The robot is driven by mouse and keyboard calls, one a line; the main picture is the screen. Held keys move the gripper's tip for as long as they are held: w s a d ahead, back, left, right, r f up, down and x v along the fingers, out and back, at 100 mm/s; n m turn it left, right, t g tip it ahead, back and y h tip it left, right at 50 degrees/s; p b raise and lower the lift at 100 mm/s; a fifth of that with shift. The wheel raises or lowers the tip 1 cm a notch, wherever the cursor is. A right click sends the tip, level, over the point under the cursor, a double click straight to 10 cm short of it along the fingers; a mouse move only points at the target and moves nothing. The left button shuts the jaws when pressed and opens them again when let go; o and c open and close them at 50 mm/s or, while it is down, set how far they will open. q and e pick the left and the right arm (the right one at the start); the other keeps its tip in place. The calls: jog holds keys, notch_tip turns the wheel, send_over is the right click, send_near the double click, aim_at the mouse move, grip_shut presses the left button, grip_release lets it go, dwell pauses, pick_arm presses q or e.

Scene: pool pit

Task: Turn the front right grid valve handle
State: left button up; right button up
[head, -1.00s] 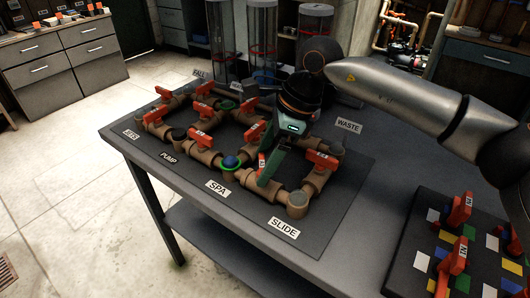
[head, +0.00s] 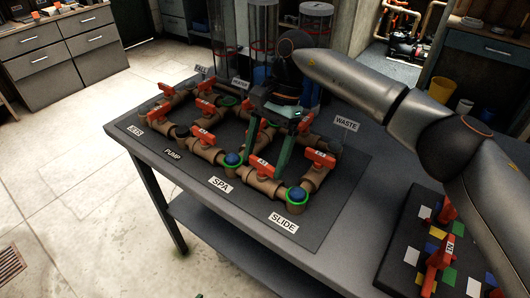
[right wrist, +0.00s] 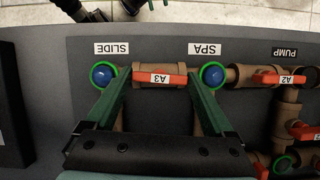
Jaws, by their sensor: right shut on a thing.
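A grid of brown pipes (head: 212,152) with red valve handles stands on a dark mat. The front right handle, marked A3 (head: 265,165), lies along its pipe between the SPA and SLIDE ends; it also shows in the right wrist view (right wrist: 160,79). My right gripper (head: 266,160) reaches down over it from behind. Its green fingertips sit at the two ends of the handle, shut on it lengthwise. The SPA end (head: 233,160) and the SLIDE end (head: 297,195) each show a blue ball in a green ring. My left gripper is not in view.
Handle A2 (head: 203,133) sits to the left and another red handle (head: 319,158) to the right, close to my gripper. Clear cylinders (head: 314,40) stand behind the grid. A dark board with colored squares (head: 413,250) lies at the right on the grey table (head: 330,255).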

jog(key=shift+r+n, duration=0.1)
jog(key=shift+n, duration=0.3)
dwell(0.3)
jog(key=o, duration=1.1)
